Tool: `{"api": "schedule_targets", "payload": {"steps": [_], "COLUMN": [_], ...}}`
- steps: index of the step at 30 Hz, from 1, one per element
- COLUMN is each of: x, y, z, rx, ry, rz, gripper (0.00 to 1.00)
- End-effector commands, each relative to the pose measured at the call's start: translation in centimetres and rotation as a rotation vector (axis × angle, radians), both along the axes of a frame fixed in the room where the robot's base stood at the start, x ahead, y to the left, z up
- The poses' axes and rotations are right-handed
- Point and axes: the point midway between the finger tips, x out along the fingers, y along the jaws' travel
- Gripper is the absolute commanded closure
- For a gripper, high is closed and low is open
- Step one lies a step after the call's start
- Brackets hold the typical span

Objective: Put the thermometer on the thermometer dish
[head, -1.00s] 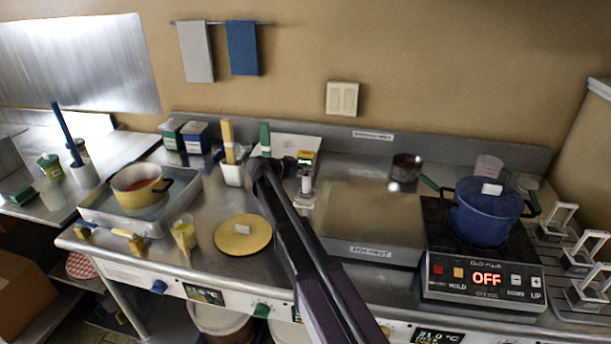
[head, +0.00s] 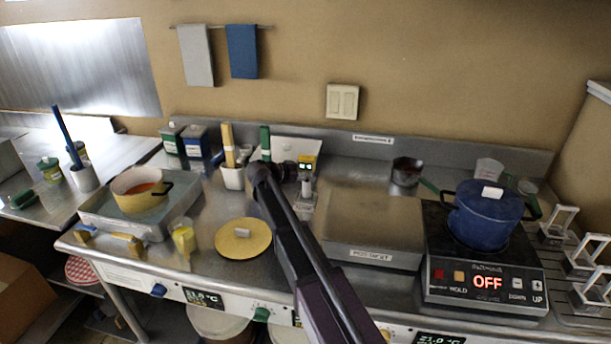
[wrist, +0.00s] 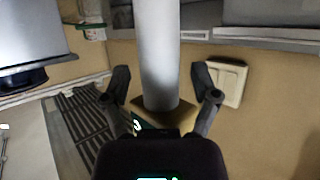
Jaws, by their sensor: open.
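A device with a yellow head and small display (head: 307,161) stands upright on a pale stem, just right of my gripper (head: 291,171) in the head view; it looks like the thermometer. In the wrist view a pale grey cylinder (wrist: 158,55) with a yellow-brown end (wrist: 165,113) lies between the two fingers of my gripper (wrist: 160,88). The fingers are apart, with a gap on each side of it. A small pale holder (head: 305,200) is under the stem.
A grey pot-rest block (head: 372,220) is right of my arm, then a blue pot (head: 484,216) on a hotplate. A yellow lid (head: 243,238) lies front left. A white cup with tools (head: 232,178) and a tray with a yellow pot (head: 140,187) stand left.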

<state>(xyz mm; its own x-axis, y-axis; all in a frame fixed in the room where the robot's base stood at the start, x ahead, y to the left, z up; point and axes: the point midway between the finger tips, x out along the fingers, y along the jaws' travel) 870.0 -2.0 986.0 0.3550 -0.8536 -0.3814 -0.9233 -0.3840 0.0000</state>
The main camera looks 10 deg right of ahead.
Motion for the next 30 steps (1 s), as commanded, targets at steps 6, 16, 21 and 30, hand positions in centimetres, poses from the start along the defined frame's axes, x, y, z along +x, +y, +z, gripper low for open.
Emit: {"api": "schedule_targets", "payload": {"steps": [6, 16, 21, 30], "x": [0.0, -1.4, -2.5, -3.9], "y": [0.0, 3.4, 5.9, 9.3], "z": [0.4, 2.1, 3.3, 4.6], "rx": [0.0, 0.0, 0.0, 0.0], "ry": [0.0, -0.001, 0.0, 0.0], "rz": [0.0, 0.002, 0.002, 0.0], "gripper": [0.22, 0.22, 0.22, 0.22]}}
